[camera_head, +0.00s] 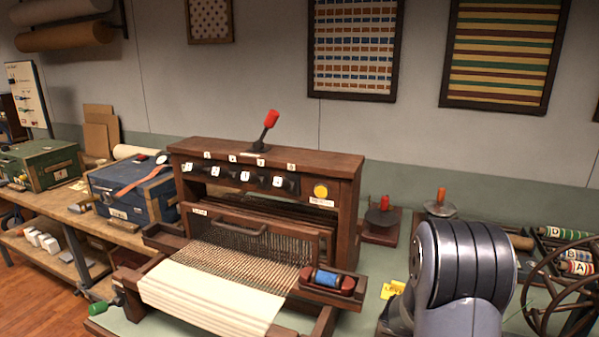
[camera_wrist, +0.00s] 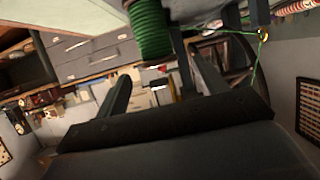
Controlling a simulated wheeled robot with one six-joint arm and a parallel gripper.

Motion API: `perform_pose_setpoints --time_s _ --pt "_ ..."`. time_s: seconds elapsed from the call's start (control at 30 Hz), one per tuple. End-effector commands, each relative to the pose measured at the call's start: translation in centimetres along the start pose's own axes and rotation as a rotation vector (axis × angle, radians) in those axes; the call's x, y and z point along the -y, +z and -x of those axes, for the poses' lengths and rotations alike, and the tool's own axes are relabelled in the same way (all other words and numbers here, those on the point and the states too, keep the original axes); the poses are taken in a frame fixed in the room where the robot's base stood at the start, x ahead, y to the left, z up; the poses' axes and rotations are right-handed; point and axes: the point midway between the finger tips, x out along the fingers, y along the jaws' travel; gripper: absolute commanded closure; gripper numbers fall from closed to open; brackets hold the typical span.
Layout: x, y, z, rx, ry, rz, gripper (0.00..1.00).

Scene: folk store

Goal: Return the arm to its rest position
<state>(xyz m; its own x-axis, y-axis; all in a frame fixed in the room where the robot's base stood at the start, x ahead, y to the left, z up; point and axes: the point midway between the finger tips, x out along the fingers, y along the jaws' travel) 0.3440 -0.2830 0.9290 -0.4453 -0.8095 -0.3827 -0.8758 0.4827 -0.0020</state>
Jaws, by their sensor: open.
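My gripper (camera_wrist: 160,70) shows in the wrist view as two dark fingers spread apart with nothing between them. A spool of green thread (camera_wrist: 151,28) is beyond the fingertips near the top edge; I see no contact with it. A green thread runs right from it to a small brass ring (camera_wrist: 263,34). In the head view, my grey, rounded arm link stands at the lower right, and the gripper itself is out of that picture.
A wooden table loom (camera_head: 260,155) with cream cloth stands on the bench, left of my arm. A dark spoked wheel (camera_head: 535,312) and labelled spools (camera_head: 578,252) are close on the right. Blue (camera_head: 133,190) and green (camera_head: 42,163) boxes are at left.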

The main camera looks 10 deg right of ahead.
Motion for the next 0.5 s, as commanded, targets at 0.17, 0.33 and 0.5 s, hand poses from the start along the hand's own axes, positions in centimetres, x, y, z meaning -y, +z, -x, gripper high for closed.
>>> perform_pose_setpoints --time_s 0.17,0.33,0.5 --pt "0.1 0.0 3.8 0.001 -0.006 -0.001 0.33" --pt "0.1 0.0 7.2 0.001 -0.005 -0.001 0.33" --pt "-0.1 -0.1 6.1 -0.001 0.007 0.001 0.33"
